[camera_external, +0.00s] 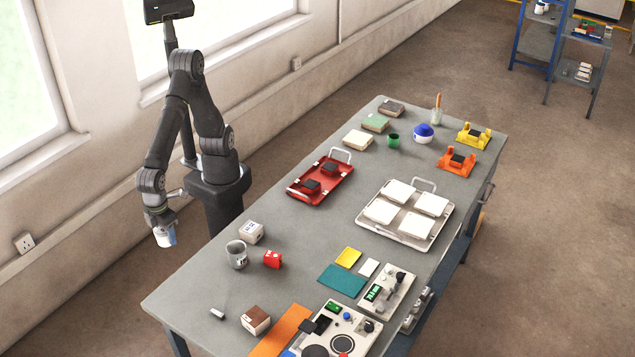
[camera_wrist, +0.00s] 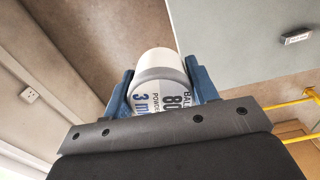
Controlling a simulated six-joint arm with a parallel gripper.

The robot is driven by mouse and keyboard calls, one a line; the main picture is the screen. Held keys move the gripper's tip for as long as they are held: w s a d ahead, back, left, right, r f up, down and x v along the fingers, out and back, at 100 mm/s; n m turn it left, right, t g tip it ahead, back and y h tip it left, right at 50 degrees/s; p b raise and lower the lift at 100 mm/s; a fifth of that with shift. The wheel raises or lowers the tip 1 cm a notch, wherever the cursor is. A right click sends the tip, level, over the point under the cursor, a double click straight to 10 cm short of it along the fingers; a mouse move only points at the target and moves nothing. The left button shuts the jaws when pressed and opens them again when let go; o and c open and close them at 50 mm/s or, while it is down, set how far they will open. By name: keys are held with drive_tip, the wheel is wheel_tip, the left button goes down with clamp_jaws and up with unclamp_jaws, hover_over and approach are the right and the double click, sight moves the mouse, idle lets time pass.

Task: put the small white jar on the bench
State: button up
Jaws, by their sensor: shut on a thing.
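The small white jar (camera_wrist: 158,62) is between the blue fingers of my gripper (camera_wrist: 160,92) in the wrist view. Its printed label faces the camera and reads partly "80" and "3". My gripper (camera_external: 166,238) is shut on the jar. In the external view the jar (camera_external: 164,240) is small and partly covered by the fingers. It hangs off the left side of the grey bench (camera_external: 185,290), apart from it and out past its edge. The bench top also shows in the wrist view (camera_wrist: 235,45), to the right of the jar.
A small white object (camera_external: 217,313) lies near the front. Bare bench top lies around it and along the left edge.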

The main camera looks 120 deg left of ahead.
drive_tip(key=w+a+n, duration=0.3)
drive_tip(key=w+a, duration=0.3)
drive_tip(key=w, duration=0.7)
drive_tip(key=w+a+n, duration=0.3)
drive_tip(key=w+a, duration=0.3)
drive_tip(key=w, duration=0.8)
drive_tip(key=w+a+n, duration=0.3)
drive_tip(key=w+a, duration=0.5)
drive_tip(key=a, duration=0.4)
drive_tip(key=w+a+n, duration=0.3)
drive_tip(key=w+a, duration=0.5)
drive_tip(key=a, duration=0.4)
drive_tip(key=w+a+n, duration=0.3)
drive_tip(key=a, duration=1.4)
drive_tip(key=n, duration=0.6)
hover_over(403, 151)
drive_tip(key=f, duration=0.6)
drive_tip(key=shift+w+d+f, duration=0.1)
drive_tip(key=shift+d+f, duration=0.1)
drive_tip(key=shift+d, duration=0.15)
drive_tip(key=shift+a+f, duration=0.3)
drive_tip(key=shift+f, duration=1.85)
